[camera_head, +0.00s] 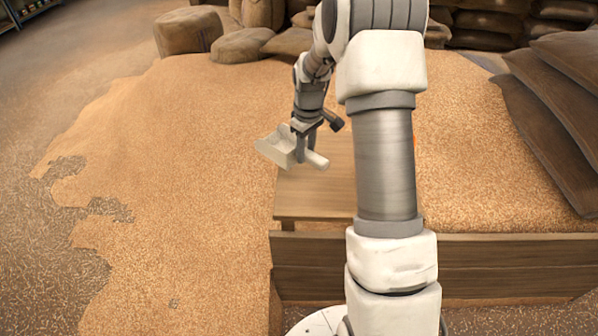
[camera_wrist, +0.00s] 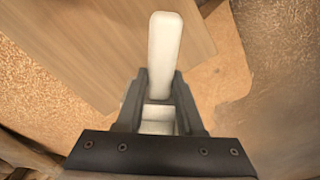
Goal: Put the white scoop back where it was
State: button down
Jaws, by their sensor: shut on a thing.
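The white scoop (camera_head: 277,148) is in my gripper (camera_head: 304,140), which is shut on it near the handle. In the head view its open pan points left and its handle points to the lower right. It appears held above the left edge of the wooden board (camera_head: 313,195). In the wrist view the scoop's white handle (camera_wrist: 164,52) stands out between the two fingers of my gripper (camera_wrist: 160,88), and part of its body shows below them. The board (camera_wrist: 150,30) lies beneath at the upper left. My arm hides part of the board in the head view.
Loose grain (camera_head: 190,170) covers the floor to the left, and more grain (camera_head: 470,150) lies to the right. A wooden plank wall (camera_head: 500,265) runs along the front. Brown sacks (camera_head: 560,110) lie at the right, and other sacks (camera_head: 188,32) stand at the back.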

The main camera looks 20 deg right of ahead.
jog(key=w+d+n+b, duration=0.1)
jog(key=w+d+n, duration=0.2)
jog(key=d, duration=0.5)
jog(key=shift+n, duration=0.3)
notch_tip(320, 180, down, 10)
jog(key=shift+d+r+b, duration=0.1)
jog(key=shift+d+b, duration=0.05)
jog(key=shift+b, duration=0.9)
jog(key=c, duration=0.5)
grip_release()
